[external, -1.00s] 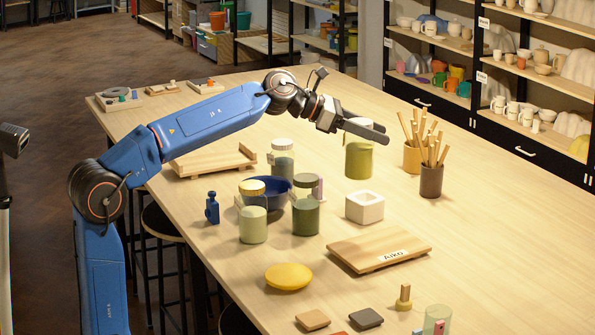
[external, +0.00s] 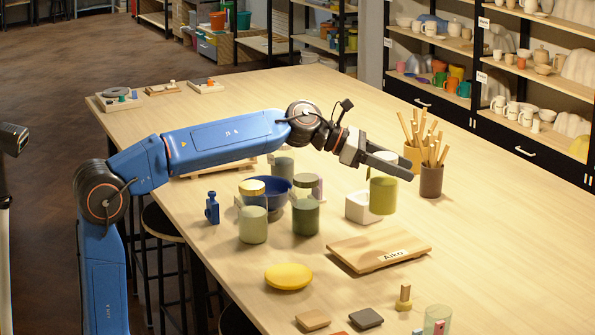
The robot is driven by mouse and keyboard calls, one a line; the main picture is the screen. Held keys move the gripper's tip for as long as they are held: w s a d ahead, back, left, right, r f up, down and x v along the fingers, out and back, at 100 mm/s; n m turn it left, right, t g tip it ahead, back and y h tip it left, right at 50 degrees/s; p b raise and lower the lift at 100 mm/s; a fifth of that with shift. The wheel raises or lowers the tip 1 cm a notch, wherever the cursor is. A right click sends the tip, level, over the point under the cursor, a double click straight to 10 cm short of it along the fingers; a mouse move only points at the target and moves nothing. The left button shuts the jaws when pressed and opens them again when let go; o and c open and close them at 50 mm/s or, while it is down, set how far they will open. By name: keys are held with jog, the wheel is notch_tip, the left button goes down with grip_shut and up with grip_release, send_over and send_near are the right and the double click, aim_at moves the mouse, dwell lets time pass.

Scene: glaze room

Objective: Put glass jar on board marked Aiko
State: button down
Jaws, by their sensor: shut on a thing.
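A glass jar with olive-green contents (external: 383,196) hangs upright from my gripper (external: 388,168), which is shut on its top. The jar is in the air, in front of the white square pot in the picture, above and behind the board. The wooden board marked Aiko (external: 365,247) lies on the table, its label on the front edge. Its top is bare. The gripper hides the jar's upper part.
A white square pot (external: 358,208) stands behind the board. Several jars, such as a dark green one (external: 306,213), stand left around a blue bowl (external: 272,190). A yellow oval piece (external: 288,277) lies at front left. Pots of wooden tools (external: 431,181) stand at right. The table right of the board is clear.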

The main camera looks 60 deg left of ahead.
jog(key=shift+f, duration=4.6)
jog(key=c, duration=0.9)
grip_release()
jog(key=shift+f, duration=0.15)
jog(key=v, duration=1.2)
